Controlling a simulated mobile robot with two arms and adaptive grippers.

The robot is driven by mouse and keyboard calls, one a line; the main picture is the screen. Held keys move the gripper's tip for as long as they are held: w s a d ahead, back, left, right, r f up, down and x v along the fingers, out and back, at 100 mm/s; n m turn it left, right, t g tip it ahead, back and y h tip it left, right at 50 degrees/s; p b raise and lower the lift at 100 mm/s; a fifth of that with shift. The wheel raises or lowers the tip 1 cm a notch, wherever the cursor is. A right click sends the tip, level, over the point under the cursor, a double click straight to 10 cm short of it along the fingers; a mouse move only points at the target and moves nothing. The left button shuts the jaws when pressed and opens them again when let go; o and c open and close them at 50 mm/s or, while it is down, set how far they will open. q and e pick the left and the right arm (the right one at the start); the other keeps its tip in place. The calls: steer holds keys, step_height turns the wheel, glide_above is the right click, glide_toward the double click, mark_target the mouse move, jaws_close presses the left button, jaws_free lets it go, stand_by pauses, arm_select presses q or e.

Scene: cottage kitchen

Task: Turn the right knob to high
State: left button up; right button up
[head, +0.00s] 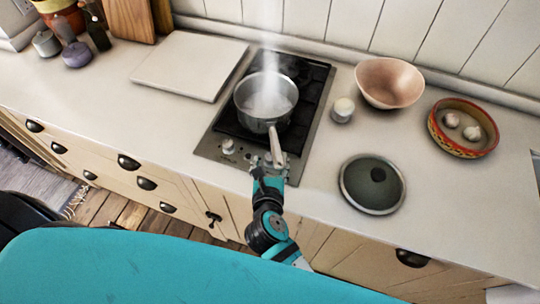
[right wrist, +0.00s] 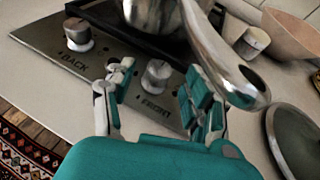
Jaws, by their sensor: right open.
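The right knob (right wrist: 156,75), a silver knob with "FRONT" on the panel below it, is in the right wrist view. My right gripper (right wrist: 157,82) is open, with one finger on each side of this knob; I cannot tell whether they touch it. In the head view my right gripper (head: 269,167) is at the front of the cooktop (head: 207,148) and largely hides that knob. The left knob (head: 228,146), by the "BACK" label, also shows in the right wrist view (right wrist: 77,33). Its pointer setting is too small to read. My left gripper is not in view.
A steaming pot (head: 249,118) stands on the cooktop, its handle (right wrist: 222,55) reaching out beside my right finger. A lid (head: 360,194), a small jar (head: 343,109), a pink bowl (head: 390,82) and a garlic dish (head: 440,138) are to the right. A pale board (head: 187,65) lies left.

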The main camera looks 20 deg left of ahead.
mark_target(270, 159)
steer(key=shift+x, duration=1.1)
steer(key=c, duration=1.1)
